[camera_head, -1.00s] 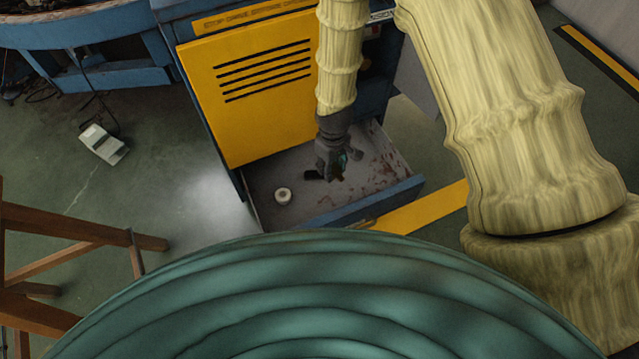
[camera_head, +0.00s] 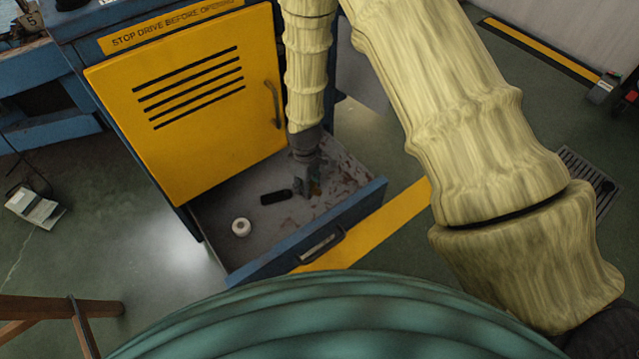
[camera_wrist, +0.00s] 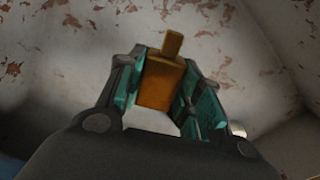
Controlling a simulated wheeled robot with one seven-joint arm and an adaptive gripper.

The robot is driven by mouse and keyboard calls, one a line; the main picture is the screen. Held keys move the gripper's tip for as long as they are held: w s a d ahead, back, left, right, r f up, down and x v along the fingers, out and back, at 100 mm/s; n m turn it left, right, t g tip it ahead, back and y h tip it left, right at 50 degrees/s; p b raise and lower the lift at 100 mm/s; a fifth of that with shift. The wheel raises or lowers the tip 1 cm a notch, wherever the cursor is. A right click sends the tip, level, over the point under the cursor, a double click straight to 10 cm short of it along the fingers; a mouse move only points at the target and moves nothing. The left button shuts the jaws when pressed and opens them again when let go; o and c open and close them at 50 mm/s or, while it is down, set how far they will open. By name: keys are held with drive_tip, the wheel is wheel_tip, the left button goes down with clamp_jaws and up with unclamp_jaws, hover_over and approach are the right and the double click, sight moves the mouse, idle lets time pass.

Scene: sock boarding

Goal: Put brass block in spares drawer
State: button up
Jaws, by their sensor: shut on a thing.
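The brass block (camera_wrist: 160,82) is an orange-brown block with a narrower stub on its end. It sits between the teal pads of my gripper (camera_wrist: 158,92) in the wrist view, and the jaws are shut on it. In the head view my gripper (camera_head: 312,188) points down inside the open spares drawer (camera_head: 362,208), low over its worn grey floor, right of the middle. Only a small brownish bit of the block shows there. I cannot tell whether the block touches the drawer floor.
A white roll (camera_head: 241,227) and a black oblong item (camera_head: 276,197) lie in the drawer left of my gripper. A yellow cabinet door (camera_head: 190,110) with a handle stands above the drawer's left side. The drawer floor towards the front is bare.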

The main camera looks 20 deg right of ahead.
drive_tip(key=b, duration=0.2)
hover_over(321, 185)
drive_tip(key=shift+s+f, duration=0.1)
drive_tip(key=shift+f, duration=0.3)
drive_tip(key=shift+f+b, duration=1.4)
drive_tip(key=shift+f, duration=0.2)
drive_tip(key=shift+f, duration=0.15)
drive_tip(key=o, duration=1.2)
drive_tip(key=shift+o, duration=0.2)
wheel_tip(321, 185, up, 12)
drive_tip(key=p, duration=0.6)
drive_tip(key=shift+p, duration=0.35)
